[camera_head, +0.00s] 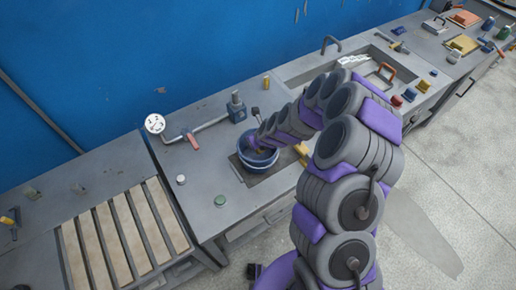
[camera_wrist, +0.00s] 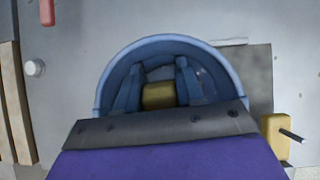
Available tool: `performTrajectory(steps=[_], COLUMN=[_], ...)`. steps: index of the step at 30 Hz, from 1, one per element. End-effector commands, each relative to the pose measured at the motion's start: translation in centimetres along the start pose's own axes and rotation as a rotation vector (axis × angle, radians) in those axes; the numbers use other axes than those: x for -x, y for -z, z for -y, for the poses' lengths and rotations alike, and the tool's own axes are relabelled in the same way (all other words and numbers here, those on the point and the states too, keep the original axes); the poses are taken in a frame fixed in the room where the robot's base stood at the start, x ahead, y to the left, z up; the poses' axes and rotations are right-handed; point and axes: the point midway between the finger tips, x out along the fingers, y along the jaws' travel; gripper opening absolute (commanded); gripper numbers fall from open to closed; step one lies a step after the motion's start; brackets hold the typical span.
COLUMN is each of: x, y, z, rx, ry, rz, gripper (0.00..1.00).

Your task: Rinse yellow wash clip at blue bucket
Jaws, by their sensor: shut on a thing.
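The blue bucket (camera_head: 259,163) stands on a dark square plate on the grey counter. It also fills the middle of the wrist view (camera_wrist: 113,75), where I look down into it. My gripper (camera_wrist: 159,82) reaches down inside the bucket, its two fingers on either side of the yellow wash clip (camera_wrist: 158,97). The gripper is shut on the clip, which is within the rim. The clip's lower side and the bucket floor are hidden by my wrist. In the head view my arm covers part of the bucket.
A yellow block (camera_wrist: 275,136) with a dark pin lies right of the bucket in the wrist view. A pipe with a red handle (camera_head: 191,141) and a round gauge (camera_head: 155,124) are left of the bucket. A sink (camera_head: 352,62) is behind my arm. A slatted rack (camera_head: 125,235) stands at left.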

Motion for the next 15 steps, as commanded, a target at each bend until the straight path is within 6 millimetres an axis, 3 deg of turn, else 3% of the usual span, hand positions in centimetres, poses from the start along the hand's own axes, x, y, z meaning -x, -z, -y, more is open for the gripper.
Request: performTrajectory(steps=[15], x=[3.4], y=[-2.6], z=[0.1], rx=[0.0], ry=[0.004], rz=[0.005], gripper=[0.08])
